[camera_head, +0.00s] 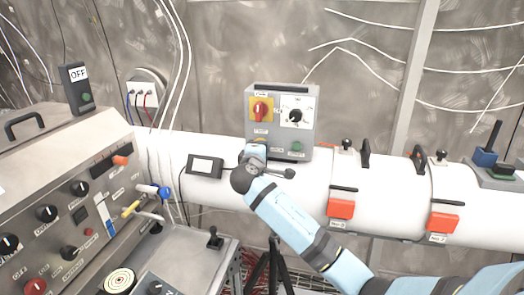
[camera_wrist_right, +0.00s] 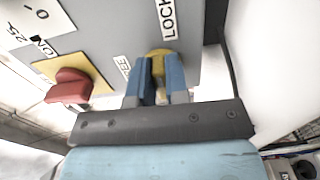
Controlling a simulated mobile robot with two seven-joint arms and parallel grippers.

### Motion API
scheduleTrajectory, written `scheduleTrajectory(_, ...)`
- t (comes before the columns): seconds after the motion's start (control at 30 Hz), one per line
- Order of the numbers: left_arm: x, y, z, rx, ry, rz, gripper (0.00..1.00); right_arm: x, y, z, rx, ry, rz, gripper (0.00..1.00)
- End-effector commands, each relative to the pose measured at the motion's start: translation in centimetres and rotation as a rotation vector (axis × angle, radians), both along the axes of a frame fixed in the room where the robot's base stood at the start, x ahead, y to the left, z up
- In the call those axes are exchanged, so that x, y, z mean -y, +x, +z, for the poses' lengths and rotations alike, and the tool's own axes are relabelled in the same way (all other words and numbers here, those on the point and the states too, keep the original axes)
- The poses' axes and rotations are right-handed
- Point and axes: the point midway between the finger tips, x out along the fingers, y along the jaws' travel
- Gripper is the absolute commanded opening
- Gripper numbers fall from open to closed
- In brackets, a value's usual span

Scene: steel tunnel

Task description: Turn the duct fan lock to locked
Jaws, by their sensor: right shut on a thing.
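The grey duct fan box (camera_head: 308,130) stands on the white duct, with a red rotary switch (camera_head: 261,108) on a yellow plate and a white dial (camera_head: 296,112) above. The yellow lock (camera_wrist_right: 158,60) shows in the right wrist view between a "LOCK..." label (camera_wrist_right: 168,18) and a label that seems to read "FREE" (camera_wrist_right: 122,67). My right gripper (camera_head: 257,148) reaches the lower left of the box face; its blue fingers (camera_wrist_right: 158,85) are shut on the lock. Fingers hide part of the lock, so its exact angle is unclear. My left gripper is out of view.
A green button (camera_head: 296,147) sits right of the gripper. A small screen box (camera_head: 205,165) is on the duct to the left. Red latches (camera_head: 341,208) and black handles line the duct to the right. A control console (camera_head: 60,200) fills the left.

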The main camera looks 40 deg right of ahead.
Motion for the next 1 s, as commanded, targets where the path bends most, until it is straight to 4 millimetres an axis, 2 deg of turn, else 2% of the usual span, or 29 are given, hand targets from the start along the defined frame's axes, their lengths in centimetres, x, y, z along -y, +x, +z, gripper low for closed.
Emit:
scheduleTrajectory(0.17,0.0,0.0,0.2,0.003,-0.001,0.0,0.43,-0.1,0.0,-0.1,-0.001,0.002,0.001,0.0)
scheduleTrajectory(0.2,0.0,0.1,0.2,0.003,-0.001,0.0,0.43,-0.1,0.0,-0.1,-0.001,0.002,0.001,0.17)
scheduleTrajectory(0.3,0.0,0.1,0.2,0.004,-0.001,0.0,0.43,-0.1,0.0,-0.1,-0.001,0.002,0.001,0.4)
scheduleTrajectory(0.67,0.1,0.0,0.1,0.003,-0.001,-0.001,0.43,-0.4,-0.3,-0.1,0.0,0.001,0.002,0.4)
scheduleTrajectory(0.77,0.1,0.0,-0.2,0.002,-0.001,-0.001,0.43,-1.4,-1.1,-0.2,0.0,0.001,0.002,0.4)
scheduleTrajectory(1.0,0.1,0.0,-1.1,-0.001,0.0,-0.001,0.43,-5.5,-4.6,-0.3,0.001,0.005,0.004,0.4)
